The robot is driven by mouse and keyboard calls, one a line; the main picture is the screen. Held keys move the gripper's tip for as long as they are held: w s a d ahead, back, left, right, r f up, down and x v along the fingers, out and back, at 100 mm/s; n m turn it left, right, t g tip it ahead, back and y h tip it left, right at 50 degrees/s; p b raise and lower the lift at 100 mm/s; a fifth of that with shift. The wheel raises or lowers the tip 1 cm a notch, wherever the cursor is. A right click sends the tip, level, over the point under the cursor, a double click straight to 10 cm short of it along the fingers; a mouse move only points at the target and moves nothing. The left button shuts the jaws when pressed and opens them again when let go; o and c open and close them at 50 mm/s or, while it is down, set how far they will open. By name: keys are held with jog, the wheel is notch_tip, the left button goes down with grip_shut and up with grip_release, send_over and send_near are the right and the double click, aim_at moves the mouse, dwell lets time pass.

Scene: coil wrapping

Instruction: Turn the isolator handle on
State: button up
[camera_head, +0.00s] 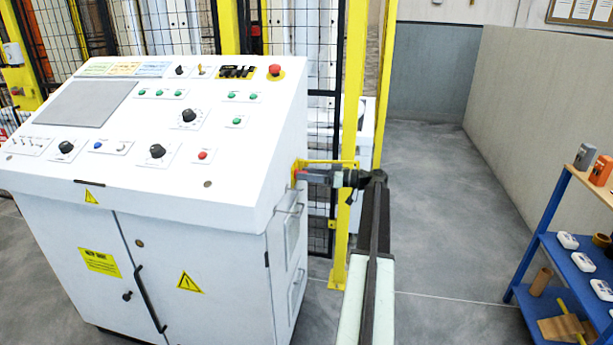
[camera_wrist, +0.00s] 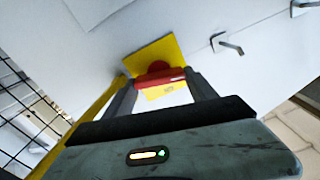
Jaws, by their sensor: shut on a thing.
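The isolator handle (camera_wrist: 158,80) is red and sits on a yellow plate (camera_wrist: 147,57) on the white side wall of the control cabinet, in the wrist view. My gripper (camera_wrist: 160,88) is shut on the handle, with one finger at each end of it. In the head view my gripper (camera_head: 318,176) is at the right side of the cabinet (camera_head: 170,245), reaching the yellow plate from the right. The handle is mostly hidden there. The lettering on the plate is too small to read.
A yellow post (camera_head: 350,150) and black mesh fence stand just behind my gripper. Metal pull handles (camera_wrist: 228,44) stick out of the cabinet side nearby. A blue shelf (camera_head: 560,262) with several items stands at the right. The grey floor (camera_head: 440,190) between is clear.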

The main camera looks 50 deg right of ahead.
jog(key=shift+d+f+m, duration=0.1)
jog(key=shift+f+m, duration=0.05)
jog(key=shift+m, duration=3.6)
jog(key=shift+f+m, duration=0.15)
jog(key=shift+m, duration=3.6)
jog(key=o, duration=1.1)
